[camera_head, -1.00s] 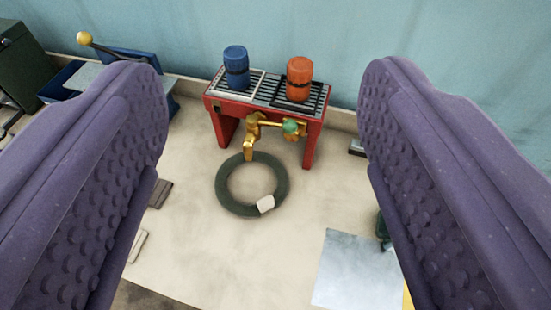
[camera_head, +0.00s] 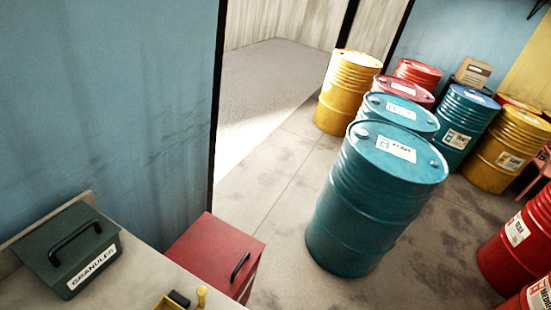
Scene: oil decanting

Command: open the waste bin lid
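A red box (camera_head: 213,249) with a black handle (camera_head: 240,266) stands beside the end of the bench in the lower middle of the view. It looks like the waste bin, though no label on it shows. Its flat top looks shut, and the handle is near its right edge. Its lower part is cut off by the bench and the picture edge. My gripper does not show in this view, so its distance from the bin cannot be told.
A green box labelled GRANULES (camera_head: 69,249) with a black handle sits on the bench (camera_head: 145,279). A yellow item (camera_head: 170,303) lies at the bench edge. A teal drum (camera_head: 374,200) and several other drums stand right. Bare floor (camera_head: 272,205) lies between.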

